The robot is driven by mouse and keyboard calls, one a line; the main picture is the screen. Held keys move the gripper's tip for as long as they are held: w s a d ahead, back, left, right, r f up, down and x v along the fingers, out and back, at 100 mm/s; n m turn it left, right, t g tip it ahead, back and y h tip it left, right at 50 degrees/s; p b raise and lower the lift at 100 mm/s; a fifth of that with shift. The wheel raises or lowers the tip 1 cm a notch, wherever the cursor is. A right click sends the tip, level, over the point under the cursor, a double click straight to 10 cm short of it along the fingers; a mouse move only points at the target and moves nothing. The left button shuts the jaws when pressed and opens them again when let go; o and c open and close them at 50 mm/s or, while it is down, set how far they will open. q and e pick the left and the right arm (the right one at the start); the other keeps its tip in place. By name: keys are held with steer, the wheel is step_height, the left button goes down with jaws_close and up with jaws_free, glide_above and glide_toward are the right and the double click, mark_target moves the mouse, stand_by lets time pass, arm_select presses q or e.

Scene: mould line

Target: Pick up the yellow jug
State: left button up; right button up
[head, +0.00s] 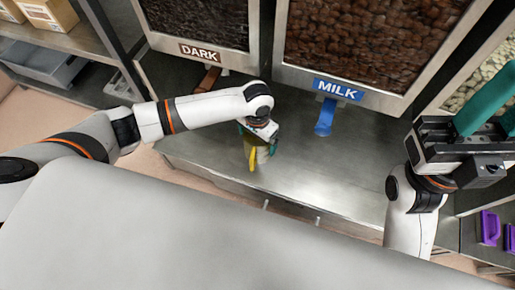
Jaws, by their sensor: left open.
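The yellow jug (252,159) is on the metal counter below the dispensers, left of the picture's middle. Only a narrow yellow part and a pale part beside it show; my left gripper hides the rest. My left gripper (259,139) points down right at the jug, its teal fingers open around or just above it; I cannot tell whether they touch it. My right gripper (497,111) is raised at the right edge, away from the jug, its teal fingers apart and partly cut off by the frame.
Dispensers marked DARK (200,22) and MILK (365,40) stand behind the counter (310,170), with a brown spout (208,79) and a blue spout (325,117) below. Purple items (490,227) lie at lower right. A shelf with boxes (48,12) is upper left. The counter's middle is clear.

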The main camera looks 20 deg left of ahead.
arm_select(q)
steer(key=c, duration=0.9)
